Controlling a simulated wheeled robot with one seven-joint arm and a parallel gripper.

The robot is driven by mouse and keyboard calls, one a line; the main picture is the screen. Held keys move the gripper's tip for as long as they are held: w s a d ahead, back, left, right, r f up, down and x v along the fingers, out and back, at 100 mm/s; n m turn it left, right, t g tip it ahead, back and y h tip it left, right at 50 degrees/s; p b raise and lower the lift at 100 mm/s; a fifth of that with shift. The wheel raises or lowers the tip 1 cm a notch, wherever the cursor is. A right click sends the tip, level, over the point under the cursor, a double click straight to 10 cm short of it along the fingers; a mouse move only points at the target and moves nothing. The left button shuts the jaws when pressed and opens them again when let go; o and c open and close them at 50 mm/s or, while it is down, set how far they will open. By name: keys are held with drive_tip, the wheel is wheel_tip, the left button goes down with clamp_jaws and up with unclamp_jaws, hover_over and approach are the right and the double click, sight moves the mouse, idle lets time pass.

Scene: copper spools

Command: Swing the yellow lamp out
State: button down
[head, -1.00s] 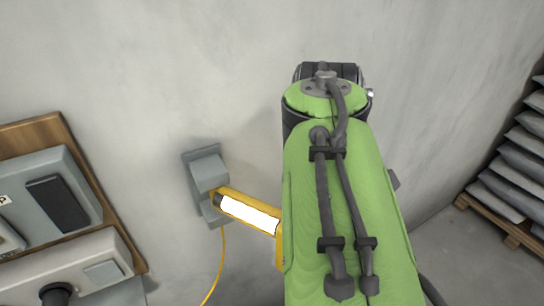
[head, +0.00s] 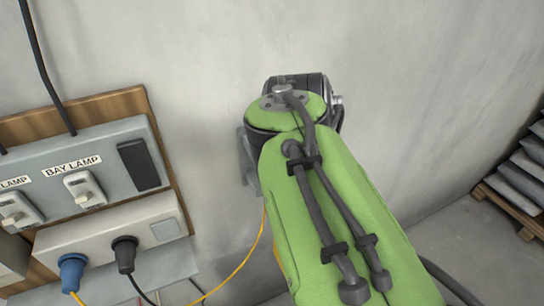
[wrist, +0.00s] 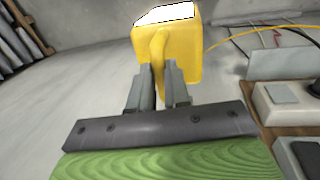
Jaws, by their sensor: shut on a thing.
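The yellow lamp (wrist: 182,52) shows in the wrist view, with its white lit face on top and a yellow handle (wrist: 158,48) facing me. My gripper (wrist: 159,72) is shut on this handle, one grey finger on each side. In the head view my green arm hides nearly all of the lamp. Only a sliver of yellow (head: 278,256) shows at the arm's left edge, and my gripper is hidden there. The grey wall bracket (head: 246,165) is partly visible behind the arm.
A wooden board (head: 168,125) with a grey switch panel labelled BAY LAMP (head: 110,152) and a socket box (head: 105,245) is on the left. A yellow cable (head: 240,262) hangs by the wall.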

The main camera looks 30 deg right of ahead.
drive_tip(key=shift+w+r, duration=0.1)
drive_tip(key=c, duration=1.1)
unclamp_jaws()
